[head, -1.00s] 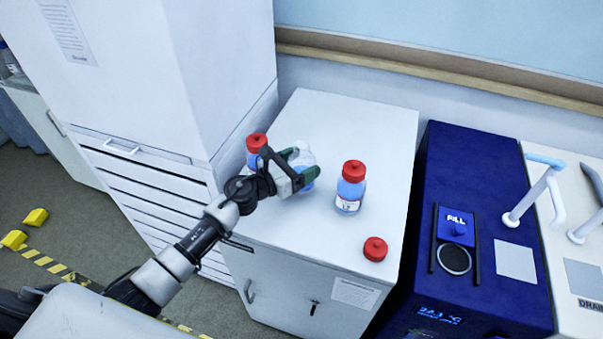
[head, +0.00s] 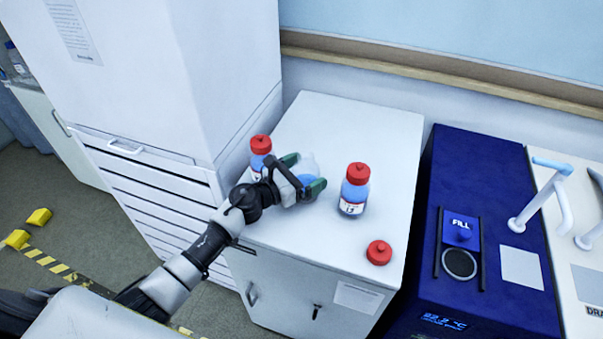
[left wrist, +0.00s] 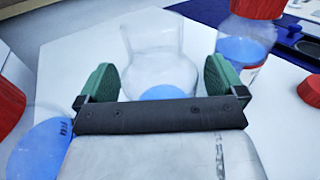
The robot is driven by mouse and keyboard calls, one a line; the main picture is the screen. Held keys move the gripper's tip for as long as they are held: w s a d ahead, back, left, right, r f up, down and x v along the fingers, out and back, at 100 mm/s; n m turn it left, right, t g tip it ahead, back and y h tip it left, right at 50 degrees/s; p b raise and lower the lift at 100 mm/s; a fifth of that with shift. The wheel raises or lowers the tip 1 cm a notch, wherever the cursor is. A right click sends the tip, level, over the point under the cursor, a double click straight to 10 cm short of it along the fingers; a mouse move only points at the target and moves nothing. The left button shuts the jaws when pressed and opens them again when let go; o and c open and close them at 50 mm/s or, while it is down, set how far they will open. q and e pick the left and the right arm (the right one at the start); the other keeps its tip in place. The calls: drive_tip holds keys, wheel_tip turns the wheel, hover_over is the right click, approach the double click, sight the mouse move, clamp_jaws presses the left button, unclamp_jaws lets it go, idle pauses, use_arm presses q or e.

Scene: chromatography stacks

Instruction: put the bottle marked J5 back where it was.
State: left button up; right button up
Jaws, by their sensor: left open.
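An open, capless clear bottle (head: 309,164) with blue liquid stands on the white cabinet top (head: 330,115). My left gripper (head: 303,174) is open, its green fingers on either side of this bottle. The left wrist view shows the bottle (left wrist: 160,62) between the spread fingers, with a gap at each side. No mark on it can be read. A red-capped bottle (head: 354,190) stands to the right; its label is too small to read surely. Another red-capped bottle (head: 260,150) stands to the left, partly hidden by the gripper. My right gripper is not in view.
A loose red cap (head: 379,252) lies near the cabinet's front right. A dark blue bath unit (head: 485,190) marked FILL stands to the right. A tall white cabinet (head: 180,80) rises to the left. The cabinet top behind the bottles is clear.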

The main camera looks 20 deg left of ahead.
use_arm(q)
drive_tip(key=shift+r, duration=0.25)
drive_tip(key=b+v, duration=0.1)
drive_tip(key=v, duration=0.4)
drive_tip(key=b+v, duration=0.1)
drive_tip(key=v, duration=0.4)
drive_tip(key=shift+s+a+f+b, duration=0.2)
drive_tip(key=shift+s+f+b, duration=0.05)
drive_tip(key=shift+s+b, duration=0.1)
drive_tip(key=shift+s+a+r, duration=0.15)
drive_tip(key=shift+s+a, duration=0.2)
drive_tip(key=shift+s, duration=0.15)
